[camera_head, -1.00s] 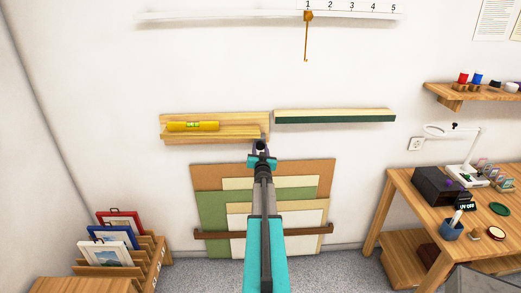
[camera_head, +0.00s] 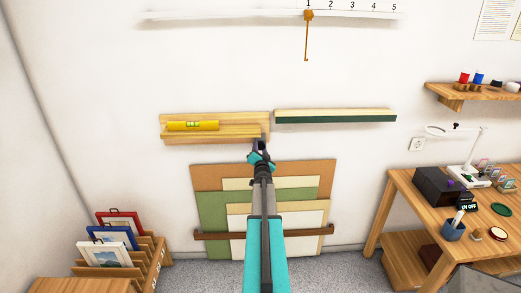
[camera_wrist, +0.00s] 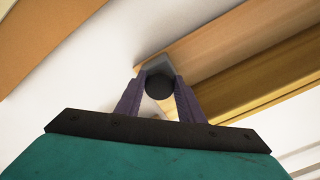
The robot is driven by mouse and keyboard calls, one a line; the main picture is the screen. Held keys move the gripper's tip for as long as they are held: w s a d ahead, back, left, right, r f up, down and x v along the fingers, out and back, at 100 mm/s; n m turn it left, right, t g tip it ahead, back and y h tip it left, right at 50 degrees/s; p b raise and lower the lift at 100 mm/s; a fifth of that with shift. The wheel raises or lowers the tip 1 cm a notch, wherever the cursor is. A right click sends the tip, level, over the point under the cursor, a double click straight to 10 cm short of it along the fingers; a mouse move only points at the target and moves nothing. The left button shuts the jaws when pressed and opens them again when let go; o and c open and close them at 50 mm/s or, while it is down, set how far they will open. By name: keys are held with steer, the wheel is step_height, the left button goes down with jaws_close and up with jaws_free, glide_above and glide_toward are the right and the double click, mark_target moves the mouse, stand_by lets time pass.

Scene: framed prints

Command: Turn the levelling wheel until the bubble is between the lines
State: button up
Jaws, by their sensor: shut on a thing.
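A yellow spirit level (camera_head: 175,126) lies on the wooden ledge (camera_head: 242,135) on the wall. Its green vial (camera_head: 194,125) shows, but the bubble and lines are too small to read. My gripper (camera_head: 261,147) is at the ledge's lower right end. In the wrist view my gripper (camera_wrist: 158,92) has its two purple fingers shut on a dark round knob, the levelling wheel (camera_wrist: 159,88), under the wooden ledge (camera_wrist: 215,55). The wheel is hidden behind my gripper in the head view.
A green-fronted ledge (camera_head: 335,117) is close to the right. Leaning boards (camera_head: 208,210) stand below behind a brown rail (camera_head: 215,234). A workbench (camera_head: 400,190) with a lamp and black box stands right. Framed prints (camera_head: 120,222) sit in a rack at lower left.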

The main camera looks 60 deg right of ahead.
steer(key=shift+a+f, duration=0.15)
steer(key=shift+f, duration=0.05)
steer(key=o, duration=0.9)
steer(key=shift+c, duration=0.2)
steer(key=shift+o, duration=1)
steer(key=shift+r, duration=0.1)
steer(key=shift+s+r, duration=0.1)
steer(key=b+v, duration=0.4)
steer(key=v, duration=0.9)
steer(key=shift+a, duration=0.35)
steer(key=shift+s, duration=0.15)
